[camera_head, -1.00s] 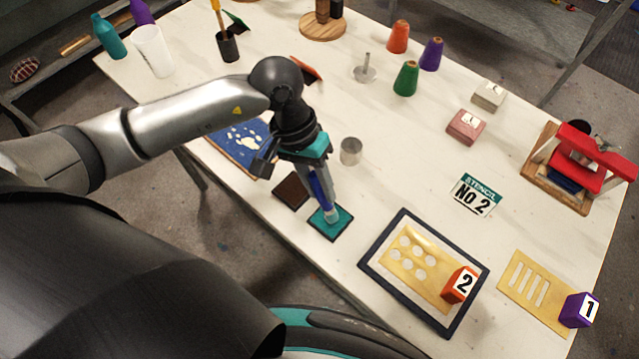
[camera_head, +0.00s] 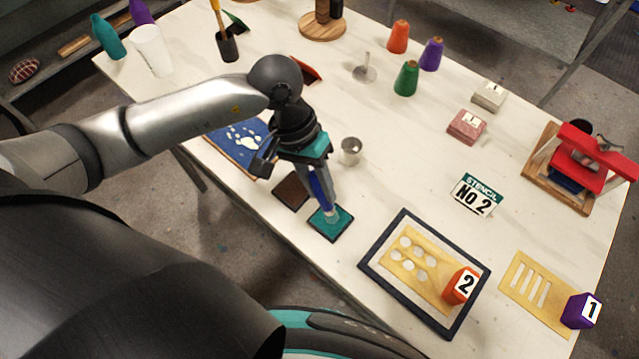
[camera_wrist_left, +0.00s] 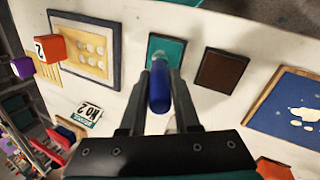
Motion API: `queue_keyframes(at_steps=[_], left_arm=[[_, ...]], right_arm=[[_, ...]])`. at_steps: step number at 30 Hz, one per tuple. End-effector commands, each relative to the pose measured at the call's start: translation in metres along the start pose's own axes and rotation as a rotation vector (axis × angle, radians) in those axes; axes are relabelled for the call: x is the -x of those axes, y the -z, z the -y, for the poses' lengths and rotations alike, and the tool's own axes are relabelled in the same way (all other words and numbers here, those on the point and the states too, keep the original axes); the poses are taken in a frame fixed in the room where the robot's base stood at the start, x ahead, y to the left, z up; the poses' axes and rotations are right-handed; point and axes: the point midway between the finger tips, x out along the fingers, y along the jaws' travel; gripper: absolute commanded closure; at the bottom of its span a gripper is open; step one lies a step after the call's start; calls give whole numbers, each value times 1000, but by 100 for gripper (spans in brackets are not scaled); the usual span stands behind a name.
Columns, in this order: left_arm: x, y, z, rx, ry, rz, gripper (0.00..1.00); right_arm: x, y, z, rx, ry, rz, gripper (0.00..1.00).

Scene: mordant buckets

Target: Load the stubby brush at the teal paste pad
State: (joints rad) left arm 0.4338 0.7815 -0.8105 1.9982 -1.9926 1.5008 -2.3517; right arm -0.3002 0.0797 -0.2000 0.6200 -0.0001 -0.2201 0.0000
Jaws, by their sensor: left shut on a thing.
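My left gripper (camera_head: 318,185) is shut on the stubby brush, whose blue handle (camera_head: 321,190) points down. The blue handle also shows between the fingers in the left wrist view (camera_wrist_left: 159,88). The teal paste pad (camera_head: 341,227) is a dark-edged square on the table, and it shows in the wrist view (camera_wrist_left: 166,46). The brush's lower end is over the pad's middle; whether it touches the paste I cannot tell. My right gripper is not in view.
A brown pad (camera_head: 290,191) lies beside the teal pad. A metal cup (camera_head: 350,151) stands behind. A dark frame (camera_head: 377,240) with a yellow stencil (camera_head: 421,279) and an orange block 2 (camera_head: 461,285) lies to the right. A blue board (camera_head: 225,137) lies left.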

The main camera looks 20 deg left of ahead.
Motion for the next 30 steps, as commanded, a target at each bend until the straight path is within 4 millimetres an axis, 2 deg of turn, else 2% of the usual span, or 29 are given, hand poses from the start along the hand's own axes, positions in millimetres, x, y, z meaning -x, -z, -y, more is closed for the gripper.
queue_keyframes(at_steps=[11,30], left_arm=[[-2,-2,2,3,7,9,100],[47,-5,-16,0,3,2,100]], right_arm=[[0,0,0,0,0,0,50],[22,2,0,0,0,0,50]])
